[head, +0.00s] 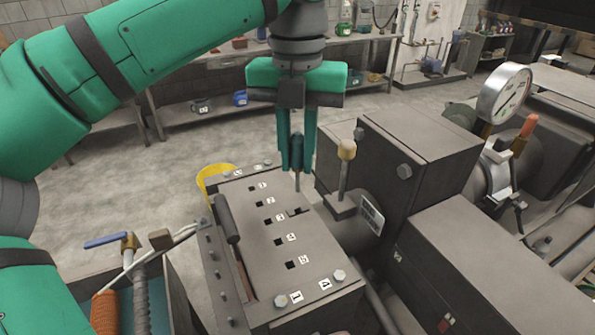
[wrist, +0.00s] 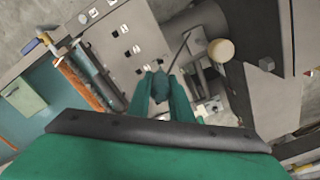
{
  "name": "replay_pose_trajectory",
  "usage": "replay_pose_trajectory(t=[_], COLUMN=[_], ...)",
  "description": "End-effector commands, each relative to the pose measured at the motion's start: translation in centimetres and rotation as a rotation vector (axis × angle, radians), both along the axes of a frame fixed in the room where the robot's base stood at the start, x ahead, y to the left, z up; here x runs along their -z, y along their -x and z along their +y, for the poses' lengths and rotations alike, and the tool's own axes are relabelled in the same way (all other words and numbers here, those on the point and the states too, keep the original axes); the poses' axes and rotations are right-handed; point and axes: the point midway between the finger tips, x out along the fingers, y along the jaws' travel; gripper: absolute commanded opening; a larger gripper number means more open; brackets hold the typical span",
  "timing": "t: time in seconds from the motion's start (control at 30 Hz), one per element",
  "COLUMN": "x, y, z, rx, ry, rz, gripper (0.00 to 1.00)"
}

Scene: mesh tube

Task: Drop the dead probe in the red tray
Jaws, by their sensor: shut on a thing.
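My gripper (head: 296,166) is shut on a probe with a dark teal handle (head: 297,147) and a thin grey rod pointing down. It holds the probe about upright above the far right part of a grey panel (head: 259,240) with numbered square holes. In the wrist view, the handle (wrist: 157,85) is between the fingers. I cannot tell whether the rod tip is clear of the panel. I cannot make out the red tray in either view.
A tan-knobbed lever (head: 346,150) and a large grey block (head: 420,145) stand close right of the gripper. A yellow container (head: 208,176) is behind the panel. A blue-handled valve (head: 105,240) is at the left. A pressure gauge (head: 503,93) stands far right.

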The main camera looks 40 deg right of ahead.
Motion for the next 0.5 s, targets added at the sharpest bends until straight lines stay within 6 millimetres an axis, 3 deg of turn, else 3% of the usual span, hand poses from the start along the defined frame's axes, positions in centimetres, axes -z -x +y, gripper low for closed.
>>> replay_pose_trajectory(t=[0.5], x=[-2.7], y=[0.0], z=[0.0], rx=[0.001], ry=[0.001], rz=[-0.001], gripper=[0.00])
